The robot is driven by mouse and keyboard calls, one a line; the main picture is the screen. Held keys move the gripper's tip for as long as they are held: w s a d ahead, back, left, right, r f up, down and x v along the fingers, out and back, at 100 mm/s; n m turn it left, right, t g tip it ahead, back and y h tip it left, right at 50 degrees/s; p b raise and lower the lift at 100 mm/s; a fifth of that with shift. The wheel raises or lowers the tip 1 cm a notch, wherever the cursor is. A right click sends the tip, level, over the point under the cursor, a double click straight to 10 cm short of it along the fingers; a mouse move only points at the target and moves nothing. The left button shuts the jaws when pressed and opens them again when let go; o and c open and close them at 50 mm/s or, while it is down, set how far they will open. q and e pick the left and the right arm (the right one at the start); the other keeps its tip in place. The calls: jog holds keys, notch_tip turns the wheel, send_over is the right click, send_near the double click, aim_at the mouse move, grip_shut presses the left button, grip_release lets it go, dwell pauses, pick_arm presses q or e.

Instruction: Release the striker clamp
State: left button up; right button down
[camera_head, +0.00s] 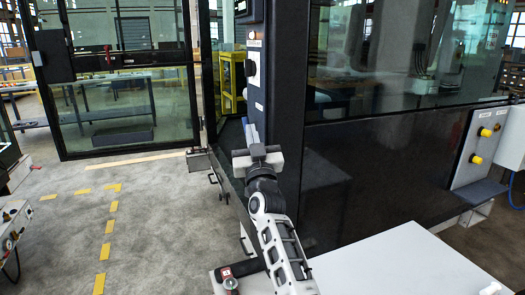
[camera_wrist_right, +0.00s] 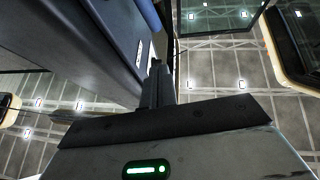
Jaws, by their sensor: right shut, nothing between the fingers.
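My right gripper (camera_head: 250,131) is raised beside the dark cab post (camera_head: 282,75), its fingers pointing up and away along the post's left side. In the right wrist view the fingers (camera_wrist_right: 157,82) are together and empty, close to the dark post face with a small white label. I cannot make out the striker clamp with certainty; it may be hidden behind the gripper or the post. I cannot tell whether the fingers touch the post. My left gripper is not in view.
A glass-panelled door (camera_head: 125,95) stands at the back left. A grey box (camera_head: 198,160) sits low by its edge. A panel with yellow buttons (camera_head: 479,145) is on the right. A white flat surface (camera_head: 400,265) fills the lower right. The floor on the left is mostly clear.

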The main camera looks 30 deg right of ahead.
jog(key=b+v, duration=0.1)
jog(key=v, duration=0.7)
jog(key=shift+f, duration=0.15)
jog(key=shift+a, duration=0.1)
